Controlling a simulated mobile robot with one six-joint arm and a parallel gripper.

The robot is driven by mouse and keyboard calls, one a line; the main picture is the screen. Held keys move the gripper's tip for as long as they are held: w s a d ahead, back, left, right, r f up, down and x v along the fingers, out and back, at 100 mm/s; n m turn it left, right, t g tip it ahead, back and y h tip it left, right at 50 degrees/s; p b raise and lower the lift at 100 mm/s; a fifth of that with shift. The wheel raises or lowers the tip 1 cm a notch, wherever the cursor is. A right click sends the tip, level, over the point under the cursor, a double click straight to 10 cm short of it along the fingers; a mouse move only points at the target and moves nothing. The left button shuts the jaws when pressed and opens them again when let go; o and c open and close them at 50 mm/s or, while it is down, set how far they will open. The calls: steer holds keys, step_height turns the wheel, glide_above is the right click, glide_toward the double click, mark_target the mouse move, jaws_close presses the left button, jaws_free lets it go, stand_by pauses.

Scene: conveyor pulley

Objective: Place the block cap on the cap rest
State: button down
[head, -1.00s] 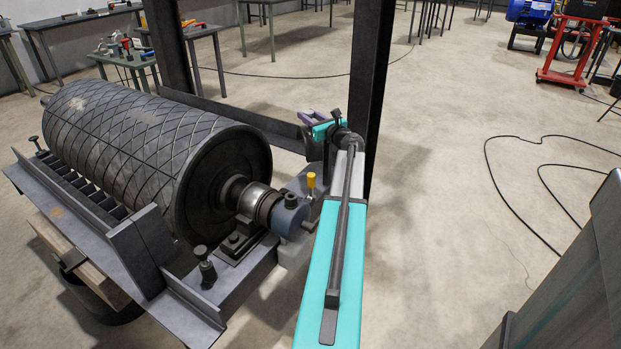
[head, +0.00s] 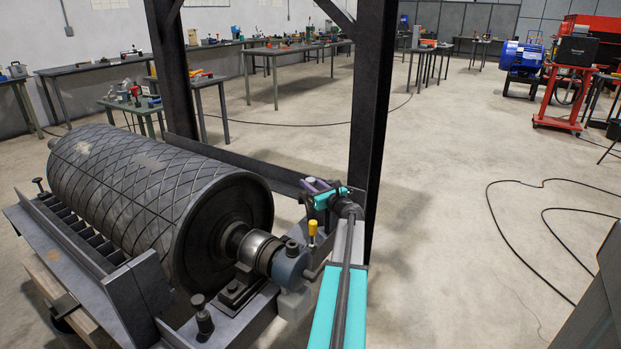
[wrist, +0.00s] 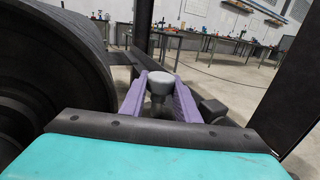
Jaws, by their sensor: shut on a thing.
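My gripper (head: 314,188) is above and behind the right end of the pulley shaft in the head view. In the wrist view its purple fingers (wrist: 160,100) are closed around a grey, rounded piece, which I take to be the block cap (wrist: 160,83). Its lower part is darker and partly hidden between the fingers. In the head view the held piece is hidden or too small to make out. I cannot pick out the cap rest in either view.
The large ridged pulley drum (head: 150,185) lies left of my arm, with a bearing (head: 258,252) at its shaft end. A yellow-handled part (head: 313,230) stands beside it. A dark upright post (head: 362,130) rises close behind my gripper.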

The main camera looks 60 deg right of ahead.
steer(key=shift+f+b, duration=0.3)
steer(key=shift+f, duration=2.35)
steer(key=shift+f, duration=1.8)
steer(key=c, duration=1.3)
jaws_free()
steer(key=shift+f+b, duration=0.3)
steer(key=shift+c, duration=0.2)
steer(key=v, duration=1.2)
steer(key=shift+a+r, duration=0.1)
